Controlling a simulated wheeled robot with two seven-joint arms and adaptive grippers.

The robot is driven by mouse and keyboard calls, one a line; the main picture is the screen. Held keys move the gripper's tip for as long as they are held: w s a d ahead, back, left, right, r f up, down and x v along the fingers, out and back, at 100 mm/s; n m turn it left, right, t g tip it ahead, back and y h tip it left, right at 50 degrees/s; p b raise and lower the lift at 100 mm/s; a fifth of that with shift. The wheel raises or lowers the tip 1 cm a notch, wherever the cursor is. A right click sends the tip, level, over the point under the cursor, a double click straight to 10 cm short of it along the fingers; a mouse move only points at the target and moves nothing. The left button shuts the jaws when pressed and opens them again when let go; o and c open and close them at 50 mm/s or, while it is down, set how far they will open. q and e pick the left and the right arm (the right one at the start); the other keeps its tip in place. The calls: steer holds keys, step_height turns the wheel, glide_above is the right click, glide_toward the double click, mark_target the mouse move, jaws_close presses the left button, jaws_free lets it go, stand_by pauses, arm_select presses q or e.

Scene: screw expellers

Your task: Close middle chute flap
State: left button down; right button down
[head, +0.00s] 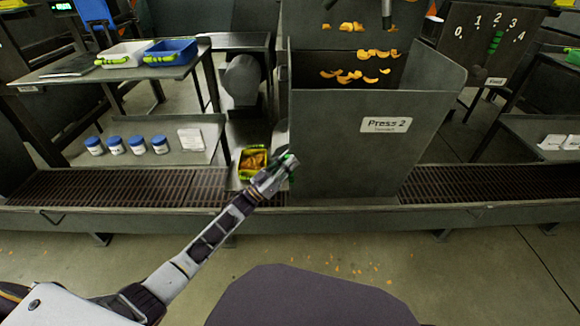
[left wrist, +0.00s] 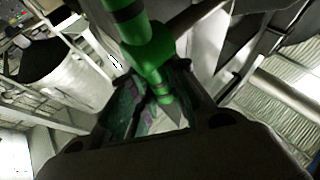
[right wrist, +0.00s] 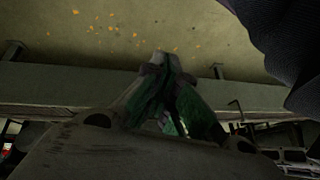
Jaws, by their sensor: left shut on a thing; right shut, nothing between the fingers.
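The press labelled Press 2 (head: 345,140) stands in the middle of the head view. In the left wrist view, my left gripper (left wrist: 160,98) is shut on a green handle (left wrist: 148,50) with a dark section. The chute flap itself is hidden or cannot be told apart from the grey metal. My right gripper (right wrist: 168,75) is shut and empty in the right wrist view, and is out of the head view.
A brown grated trough (head: 120,188) runs along the front with a metal rim. Blue-lidded jars (head: 115,146) stand on a left shelf, and white and blue bins (head: 170,50) on the table above. A numbered board (head: 488,40) stands at right. Orange bits lie on the floor (head: 352,268).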

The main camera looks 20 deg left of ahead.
arm_select(q)
steer(key=n+t+b, duration=0.2)
steer(key=n, duration=0.1)
steer(key=a+n+t+y+b, duration=0.1)
steer(key=t, duration=0.1)
steer(key=shift+s+a+f, duration=0.1)
steer(key=shift+s+f, duration=0.05)
steer(key=shift+f, duration=0.1)
arm_select(e)
step_height(320, 180, down, 7)
steer(key=a+t+y, duration=0.1)
steer(key=shift+w+a+m, duration=0.15)
steer(key=shift+m, duration=0.15)
arm_select(q)
steer(key=shift+n+b, duration=0.3)
arm_select(e)
steer(key=shift+f, duration=0.1)
arm_select(q)
steer(key=c, duration=1.4)
jaws_free()
steer(key=shift+o, duration=0.2)
arm_select(e)
steer(key=shift+a, duration=0.1)
arm_select(q)
steer(key=shift+a, duration=0.1)
steer(key=v, duration=1.2)
